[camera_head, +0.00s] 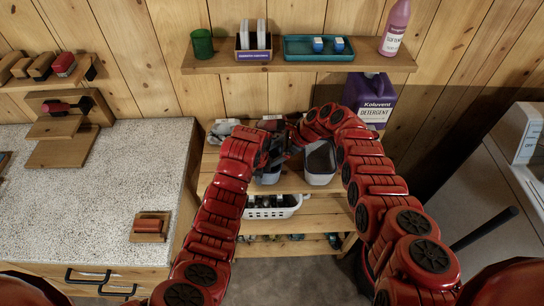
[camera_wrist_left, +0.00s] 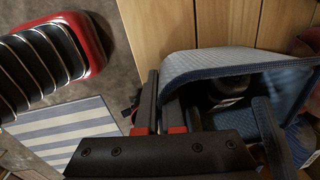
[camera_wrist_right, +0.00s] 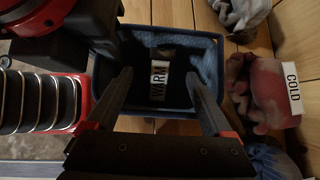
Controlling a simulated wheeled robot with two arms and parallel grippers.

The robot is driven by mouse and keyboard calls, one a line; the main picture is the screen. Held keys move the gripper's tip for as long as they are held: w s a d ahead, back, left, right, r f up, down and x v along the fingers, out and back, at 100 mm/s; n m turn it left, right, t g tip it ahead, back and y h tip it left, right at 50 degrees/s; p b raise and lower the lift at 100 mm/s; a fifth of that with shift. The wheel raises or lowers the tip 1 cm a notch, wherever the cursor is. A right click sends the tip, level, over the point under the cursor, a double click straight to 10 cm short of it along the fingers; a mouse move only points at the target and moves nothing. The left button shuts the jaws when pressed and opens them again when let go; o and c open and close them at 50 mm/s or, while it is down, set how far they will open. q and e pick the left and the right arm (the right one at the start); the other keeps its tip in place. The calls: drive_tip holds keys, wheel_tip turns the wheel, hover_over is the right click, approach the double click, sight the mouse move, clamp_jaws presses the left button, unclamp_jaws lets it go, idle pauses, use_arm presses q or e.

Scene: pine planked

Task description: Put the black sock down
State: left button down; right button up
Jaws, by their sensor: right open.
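No black sock stands out clearly; a very dark shape fills the blue-lined bin (camera_wrist_right: 205,48) in the right wrist view, and I cannot tell whether it is the sock. A white WARM label (camera_wrist_right: 160,80) shows against it. My right gripper (camera_wrist_right: 160,92) is open, its fingers spread over this bin with nothing visible between them. My left gripper (camera_wrist_left: 164,98) has its fingers close together beside the corner of a blue-grey bin (camera_wrist_left: 215,60). In the head view both grippers are largely hidden among the arms.
A light grey bin (camera_head: 320,178) stands on the wooden rack, with a white basket (camera_head: 268,212) below. A detergent jug (camera_head: 369,98) stands behind. A wall shelf (camera_head: 290,67) hangs above, and a speckled counter (camera_head: 110,185) is left.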

drive_tip(key=v, duration=1.1)
drive_tip(key=shift+d+r, duration=0.3)
use_arm(q)
drive_tip(key=c, duration=1)
unclamp_jaws()
use_arm(e)
drive_tip(key=shift+s, duration=0.1)
